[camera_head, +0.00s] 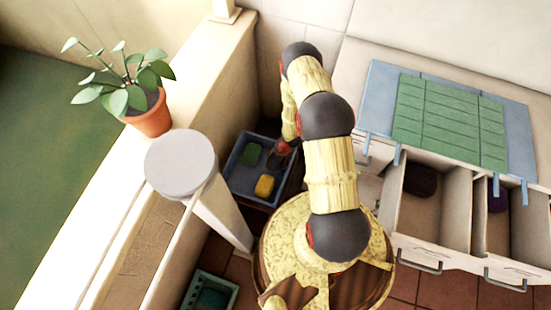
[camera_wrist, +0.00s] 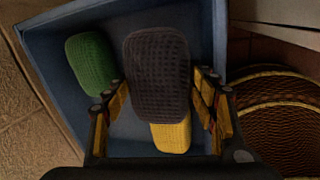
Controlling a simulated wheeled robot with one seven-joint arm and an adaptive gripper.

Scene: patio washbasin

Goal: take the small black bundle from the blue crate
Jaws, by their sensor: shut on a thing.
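The small black bundle (camera_wrist: 157,72) is a rounded, waffle-textured block in the wrist view. My gripper (camera_wrist: 160,100) is shut on it, with yellow finger pads at its left and right sides. The bundle is over the blue crate (camera_wrist: 45,62) and partly covers a yellow bundle (camera_wrist: 172,138). A green bundle (camera_wrist: 90,62) lies at the crate's left. In the head view my arm reaches down to the crate (camera_head: 233,178), where my gripper (camera_head: 280,152) is small and dark. The green bundle (camera_head: 251,154) and yellow bundle (camera_head: 264,186) show there. I cannot tell how high the black bundle is.
Open drawers (camera_head: 436,215) with dark items stand at the right, under a counter with a green mat (camera_head: 450,120). A round grey-topped post (camera_head: 181,162) and a potted plant (camera_head: 148,112) are left of the crate.

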